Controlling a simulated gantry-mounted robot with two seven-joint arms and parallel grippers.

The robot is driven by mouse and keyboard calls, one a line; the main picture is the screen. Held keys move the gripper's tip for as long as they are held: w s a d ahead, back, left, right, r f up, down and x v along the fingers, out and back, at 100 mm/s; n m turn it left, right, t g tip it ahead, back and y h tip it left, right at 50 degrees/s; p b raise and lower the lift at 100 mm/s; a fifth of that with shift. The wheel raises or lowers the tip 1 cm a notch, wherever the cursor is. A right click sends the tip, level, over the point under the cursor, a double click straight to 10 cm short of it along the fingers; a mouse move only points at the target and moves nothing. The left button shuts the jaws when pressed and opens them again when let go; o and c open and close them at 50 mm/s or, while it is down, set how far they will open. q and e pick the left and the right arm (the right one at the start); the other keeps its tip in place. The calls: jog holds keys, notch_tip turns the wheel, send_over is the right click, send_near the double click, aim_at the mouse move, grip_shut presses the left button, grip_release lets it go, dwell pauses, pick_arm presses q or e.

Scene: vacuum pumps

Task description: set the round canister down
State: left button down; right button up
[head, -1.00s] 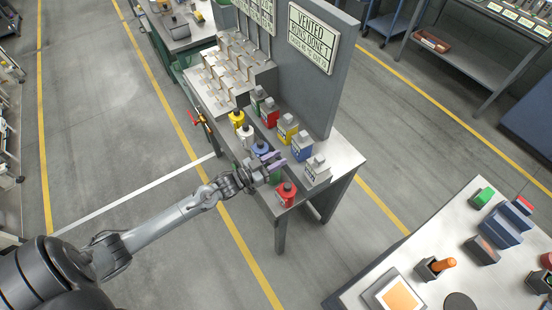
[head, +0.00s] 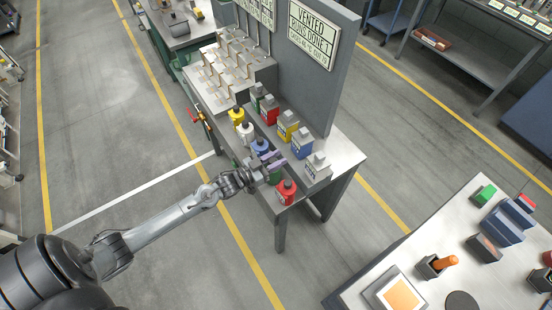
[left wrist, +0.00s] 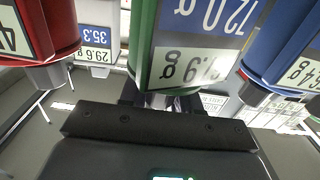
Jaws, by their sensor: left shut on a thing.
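My left gripper (head: 272,164) is shut on a green round canister in the row along the near edge of the bench. Whether the held canister's base touches the bench is hidden. My right gripper is not in view.
White (head: 246,133) and yellow (head: 235,115) canisters continue the row. Behind it stand several square containers, among them a pale one (head: 317,170). A grey upright panel (head: 345,70) rises behind them. The bench's right end (head: 342,158) is bare.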

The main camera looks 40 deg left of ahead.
pick_arm(q)
jog(key=shift+f, duration=0.25)
dwell(0.6)
jog(key=c, duration=0.8)
grip_release()
jog(key=shift+o, duration=0.3)
jog(key=shift+f, duration=0.15)
jog(key=c, duration=0.4)
jog(key=shift+s, duration=0.1)
jog(key=shift+s+a, duration=0.25)
jog(key=shift+s, duration=0.4)
jog(key=shift+s+p, duration=0.1)
jog(key=shift+p, duration=0.2)
